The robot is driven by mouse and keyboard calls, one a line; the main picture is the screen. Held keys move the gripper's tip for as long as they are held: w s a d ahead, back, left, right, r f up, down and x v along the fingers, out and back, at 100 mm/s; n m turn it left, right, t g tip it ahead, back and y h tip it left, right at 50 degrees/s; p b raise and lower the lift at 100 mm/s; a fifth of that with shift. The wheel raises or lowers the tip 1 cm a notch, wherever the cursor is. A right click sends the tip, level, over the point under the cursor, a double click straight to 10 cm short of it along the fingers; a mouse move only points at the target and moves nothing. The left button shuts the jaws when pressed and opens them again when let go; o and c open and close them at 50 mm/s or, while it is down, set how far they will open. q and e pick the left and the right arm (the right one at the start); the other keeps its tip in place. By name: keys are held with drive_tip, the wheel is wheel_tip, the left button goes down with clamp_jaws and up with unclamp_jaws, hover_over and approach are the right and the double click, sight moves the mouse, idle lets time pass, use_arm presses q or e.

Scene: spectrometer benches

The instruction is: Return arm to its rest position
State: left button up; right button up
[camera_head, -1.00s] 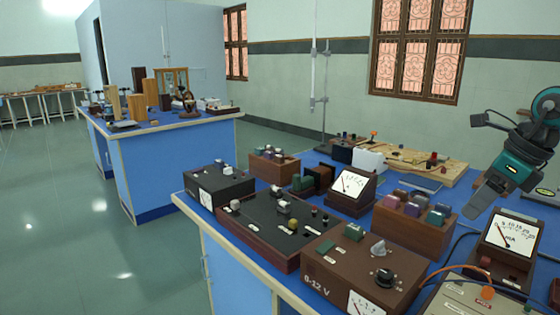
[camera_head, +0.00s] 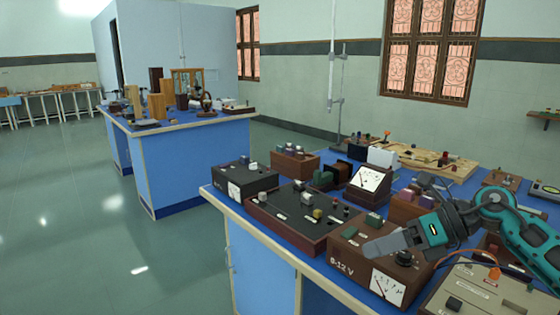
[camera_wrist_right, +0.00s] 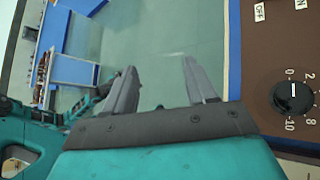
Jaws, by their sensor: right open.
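My right gripper (camera_head: 368,249) comes in from the right in the head view, above the brown 0-12 V power supply box (camera_head: 345,259) near the bench's front edge. In the right wrist view its two grey fingers (camera_wrist_right: 160,88) stand apart with nothing between them, and the floor shows beyond. The brown box with its black dial (camera_wrist_right: 292,96) shows at the right of that view. The teal right arm (camera_head: 515,225) reaches over the right part of the bench. My left gripper is not seen in the head view.
The blue-topped bench (camera_head: 222,197) holds a black meter box (camera_head: 245,180), a long dark panel (camera_head: 300,218), a sloped meter (camera_head: 368,184) and a wooden board (camera_head: 435,164). A metal stand (camera_head: 336,105) rises at the back. Open floor (camera_head: 100,240) lies to the left, before another bench (camera_head: 195,160).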

drive_tip(key=s+a+f+m+t+y+p, duration=0.1)
drive_tip(key=s+a+m+t+y, duration=0.25)
drive_tip(key=a+m+y, duration=0.35)
use_arm(q)
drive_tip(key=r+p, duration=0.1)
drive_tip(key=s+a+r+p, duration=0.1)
drive_tip(key=p, duration=0.1)
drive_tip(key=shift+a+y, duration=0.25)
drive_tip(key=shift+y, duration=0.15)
use_arm(e)
drive_tip(key=s+d+f+m+t+h, duration=0.2)
drive_tip(key=s+f+m+h, duration=0.6)
drive_tip(key=f+m, duration=0.4)
drive_tip(key=s+d+f+m+t+h, duration=0.2)
drive_tip(key=s+f+m+h, duration=0.6)
drive_tip(key=m, duration=1.4)
wheel_tip(320, 180, down, 4)
drive_tip(key=shift+s+d+f, duration=0.1)
drive_tip(key=shift+s+d, duration=0.7)
drive_tip(key=shift+d, duration=0.1)
drive_tip(key=shift+t, duration=0.25)
